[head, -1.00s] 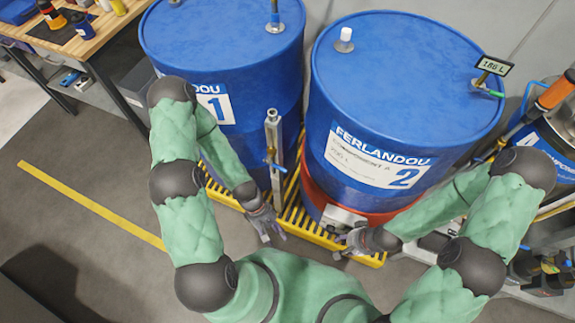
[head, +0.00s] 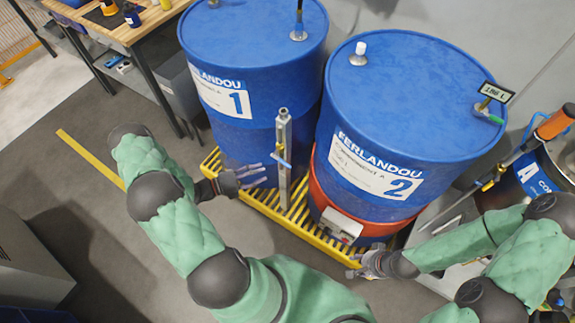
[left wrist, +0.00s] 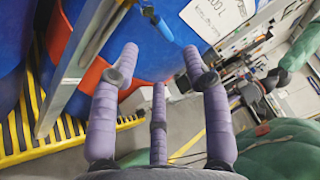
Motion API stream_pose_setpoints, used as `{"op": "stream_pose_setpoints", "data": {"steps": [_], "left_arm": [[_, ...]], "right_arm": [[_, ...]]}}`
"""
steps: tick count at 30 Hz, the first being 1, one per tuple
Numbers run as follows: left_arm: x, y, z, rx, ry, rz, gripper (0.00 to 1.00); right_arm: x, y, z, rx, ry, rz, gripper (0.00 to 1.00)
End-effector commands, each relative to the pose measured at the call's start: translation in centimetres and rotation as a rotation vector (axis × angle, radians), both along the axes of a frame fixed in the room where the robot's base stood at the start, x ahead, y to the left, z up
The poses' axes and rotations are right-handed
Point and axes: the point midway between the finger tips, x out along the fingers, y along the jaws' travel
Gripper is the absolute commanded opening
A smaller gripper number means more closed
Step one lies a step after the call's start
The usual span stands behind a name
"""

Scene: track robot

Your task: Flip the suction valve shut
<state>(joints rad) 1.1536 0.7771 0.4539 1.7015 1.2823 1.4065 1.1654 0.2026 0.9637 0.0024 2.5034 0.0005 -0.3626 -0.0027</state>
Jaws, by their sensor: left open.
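A grey metal post (head: 284,140) stands upright between the two blue drums, with a valve carrying a blue lever (head: 281,163) partway up. The lever slants across the post. In the left wrist view the post (left wrist: 82,55) runs down the upper left and the blue lever (left wrist: 162,27) sticks out at the top, beyond my fingers. My left gripper (head: 259,176) is open and empty, just left of the post, its fingers pointing toward it and apart from the lever. My right gripper (head: 358,266) is low by the pallet's front right; its finger state is unclear.
Drum 1 (head: 245,60) and drum 2 (head: 415,95) stand behind, drum 2 with a red band (head: 323,185) around its base. A yellow slatted pallet (head: 312,228) lies underneath. A workbench (head: 135,35) is at upper left. Open floor lies left of the pallet.

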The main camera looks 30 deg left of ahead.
Motion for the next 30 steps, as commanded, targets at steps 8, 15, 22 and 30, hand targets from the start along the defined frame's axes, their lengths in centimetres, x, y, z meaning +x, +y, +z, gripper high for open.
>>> {"op": "stream_pose_setpoints", "data": {"steps": [8,15,22,30], "left_arm": [[3.2,-3.0,-0.1,0.001,-0.001,-0.009,0.47],[6.2,-5.6,-0.1,0.002,-0.001,-0.009,0.47],[7.6,-6.7,-0.1,0.002,0.000,-0.007,0.47],[7.8,-6.9,-0.1,0.003,0.000,-0.007,0.47]], "right_arm": [[0.0,0.0,-0.8,0.000,0.000,0.000,0.40],[0.0,0.0,-1.5,0.000,0.000,0.000,0.40],[0.0,0.0,-1.8,0.000,0.000,0.000,0.40],[0.0,0.0,-1.8,0.000,0.000,0.000,0.40]]}}
